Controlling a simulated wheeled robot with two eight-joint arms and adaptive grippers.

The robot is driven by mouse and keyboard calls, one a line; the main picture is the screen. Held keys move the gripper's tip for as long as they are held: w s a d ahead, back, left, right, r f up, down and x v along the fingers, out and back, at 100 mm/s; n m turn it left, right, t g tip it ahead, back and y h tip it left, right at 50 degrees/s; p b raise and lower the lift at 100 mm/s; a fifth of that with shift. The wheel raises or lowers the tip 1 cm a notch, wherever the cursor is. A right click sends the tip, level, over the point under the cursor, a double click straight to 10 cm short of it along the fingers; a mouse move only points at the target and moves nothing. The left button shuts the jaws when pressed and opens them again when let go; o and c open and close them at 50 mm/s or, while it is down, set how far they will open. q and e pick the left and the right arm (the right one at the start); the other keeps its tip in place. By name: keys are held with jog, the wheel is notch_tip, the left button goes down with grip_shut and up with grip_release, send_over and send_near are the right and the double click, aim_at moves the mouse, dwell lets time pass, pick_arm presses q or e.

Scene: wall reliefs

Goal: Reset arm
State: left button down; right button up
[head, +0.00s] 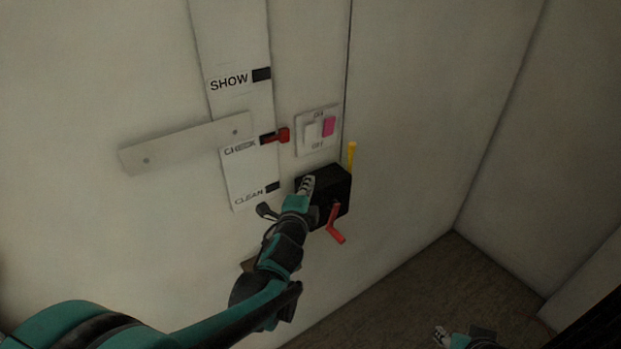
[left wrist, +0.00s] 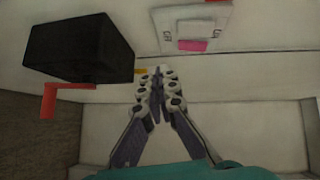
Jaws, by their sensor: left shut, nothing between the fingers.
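My left gripper (head: 307,186) is shut and empty, in front of the black box (head: 341,187) on the wall in the head view. In the left wrist view its fingers (left wrist: 157,78) meet at the tips, to the right of the black box (left wrist: 78,50). I cannot tell if it touches the box. A red crank handle (head: 335,224) hangs from the box, and it also shows in the left wrist view (left wrist: 48,100). My right gripper (head: 441,336) shows only partly at the bottom edge of the head view.
Above the box is a switch plate (head: 301,149) with a pink part (head: 329,126). A yellow lever (head: 351,154) stands by the box. Left of it are a SHOW/CHECK/CLEAN panel (head: 235,180) with a red slider (head: 283,135) and a pale bar (head: 185,144). The floor (head: 440,285) at right is clear.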

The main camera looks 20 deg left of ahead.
pick_arm(q)
jog(key=shift+d, duration=0.15)
pick_arm(e)
jog(key=shift+d, duration=0.1)
pick_arm(q)
jog(key=s+d+f+n+g+h+b, duration=0.1)
jog(key=s+d+f+n+g+b, duration=0.2)
jog(key=s+f+n+g+b, duration=0.6)
jog(key=s+f+n+b, duration=0.6)
jog(key=s+f+b, duration=0.1)
jog(key=s+f, duration=0.8)
notch_tip(320, 180, down, 2)
jog(key=shift+s+d+f+g+h, duration=0.1)
jog(key=shift+s+d+g+h, duration=0.05)
jog(key=shift+s+g+h, duration=0.25)
pick_arm(e)
notch_tip(320, 180, down, 16)
jog(key=shift+f, duration=0.2)
jog(key=shift+c, duration=0.3)
